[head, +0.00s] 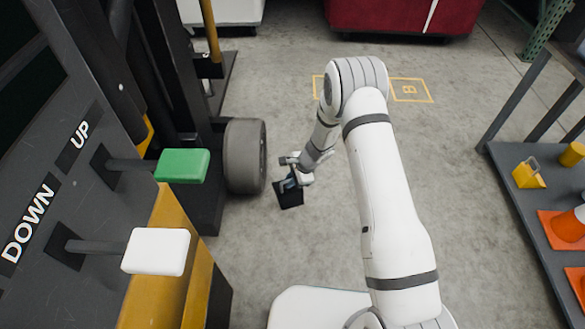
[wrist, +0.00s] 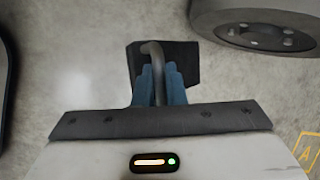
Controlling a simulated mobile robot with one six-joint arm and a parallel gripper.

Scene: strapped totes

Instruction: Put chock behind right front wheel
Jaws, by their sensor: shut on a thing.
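The black chock (head: 289,194) is in my gripper (head: 292,180), low over or on the floor just right of the wheel. In the wrist view the chock (wrist: 180,62) has a grey bent handle, and the blue fingers of my gripper (wrist: 158,85) are shut on that handle. The grey wheel (head: 246,156) stands under the forklift-like machine at left in the head view. Part of the wheel (wrist: 255,22) with its bolted hub shows at the top right of the wrist view. A small gap shows between chock and wheel. I cannot tell whether the chock touches the floor.
A green lever knob (head: 182,165) and a white one (head: 156,251) stick out from the panel marked UP and DOWN. A rack shelf (head: 520,190) at right holds a yellow chock-like block (head: 528,174) and orange cones.

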